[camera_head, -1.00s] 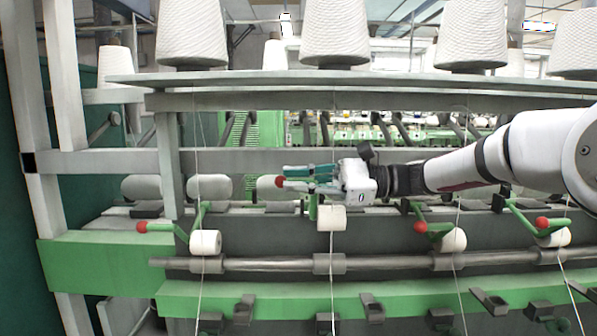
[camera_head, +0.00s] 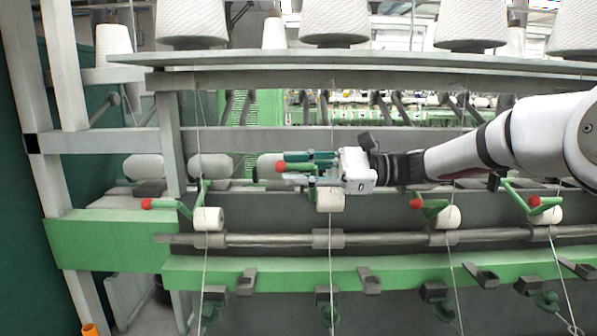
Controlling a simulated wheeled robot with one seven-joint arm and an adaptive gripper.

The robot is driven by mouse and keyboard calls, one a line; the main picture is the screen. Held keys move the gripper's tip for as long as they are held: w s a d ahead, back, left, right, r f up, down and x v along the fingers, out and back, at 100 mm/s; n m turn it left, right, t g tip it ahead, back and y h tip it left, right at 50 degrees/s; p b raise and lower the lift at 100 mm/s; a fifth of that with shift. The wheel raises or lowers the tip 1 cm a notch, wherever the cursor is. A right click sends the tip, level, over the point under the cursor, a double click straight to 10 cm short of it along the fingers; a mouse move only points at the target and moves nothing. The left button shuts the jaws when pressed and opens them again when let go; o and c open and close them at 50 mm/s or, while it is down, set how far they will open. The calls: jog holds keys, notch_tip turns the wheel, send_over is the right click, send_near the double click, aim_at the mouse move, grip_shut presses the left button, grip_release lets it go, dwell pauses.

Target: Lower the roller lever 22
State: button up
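Several green roller levers with red knobs and white rollers line the machine; no number is legible. At my gripper (camera_head: 292,168), a lever's red knob (camera_head: 281,167) shows at the fingertips, higher than the other knobs. Its white roller (camera_head: 330,201) hangs just below the gripper, partly covered by it. The fingers reach left, one above and one below the lever's green arm, and look spread apart; whether they touch it is unclear. Other levers show at left with red knob (camera_head: 146,204) and roller (camera_head: 208,218), and at right with roller (camera_head: 447,217) and roller (camera_head: 546,214).
A grey horizontal bar (camera_head: 280,240) and a green rail (camera_head: 300,272) run below the rollers. A grey beam (camera_head: 260,140) crosses behind the gripper. Large white yarn cones (camera_head: 335,20) stand on the shelf above. Thin threads run down to the rollers.

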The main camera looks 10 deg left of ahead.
jog(key=shift+w+a+f, duration=0.1)
jog(key=shift+w+f, duration=0.1)
jog(key=shift+f, duration=0.05)
jog(key=shift+r, duration=0.1)
jog(key=v, duration=1.2)
jog(key=shift+s, duration=0.1)
